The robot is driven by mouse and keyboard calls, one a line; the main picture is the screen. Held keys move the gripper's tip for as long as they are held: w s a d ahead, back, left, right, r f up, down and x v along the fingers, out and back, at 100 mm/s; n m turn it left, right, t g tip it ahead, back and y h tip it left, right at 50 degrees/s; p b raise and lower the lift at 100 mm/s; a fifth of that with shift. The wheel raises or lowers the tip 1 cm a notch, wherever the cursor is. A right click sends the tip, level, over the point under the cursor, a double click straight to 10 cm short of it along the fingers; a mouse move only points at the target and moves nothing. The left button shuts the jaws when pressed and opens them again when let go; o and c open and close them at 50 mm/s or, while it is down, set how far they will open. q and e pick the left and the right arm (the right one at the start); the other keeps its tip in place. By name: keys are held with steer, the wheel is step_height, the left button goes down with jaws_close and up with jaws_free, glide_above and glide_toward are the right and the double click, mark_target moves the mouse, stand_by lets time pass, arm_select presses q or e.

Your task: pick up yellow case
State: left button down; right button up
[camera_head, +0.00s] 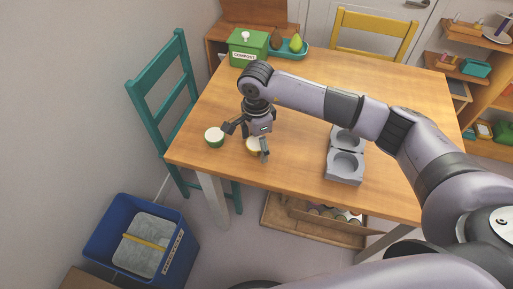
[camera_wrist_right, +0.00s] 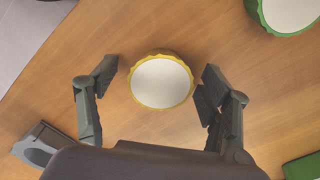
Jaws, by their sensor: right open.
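The yellow case (camera_wrist_right: 161,82) is a round, scalloped piece with a yellow rim and a pale top. It sits on the wooden table between the spread fingers of my right gripper (camera_wrist_right: 153,100), a little beyond the fingertips in the right wrist view. In the head view the yellow case (camera_head: 253,145) is partly hidden behind the fingers of my right gripper (camera_head: 246,142), which points down over it. The gripper is open and holds nothing. A similar green case (camera_head: 214,137) stands to the left; it also shows at the top right of the wrist view (camera_wrist_right: 291,12). My left gripper is not in view.
A grey holder with two round recesses (camera_head: 345,166) lies to the right on the table (camera_head: 300,103). A green compost box (camera_head: 248,48) and a teal tray (camera_head: 290,54) stand at the back. A blue bin (camera_head: 178,262) is on the floor, left. The table's front edge is close.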

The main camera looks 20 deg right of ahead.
steer(key=shift+c, duration=0.2)
steer(key=c, duration=0.9)
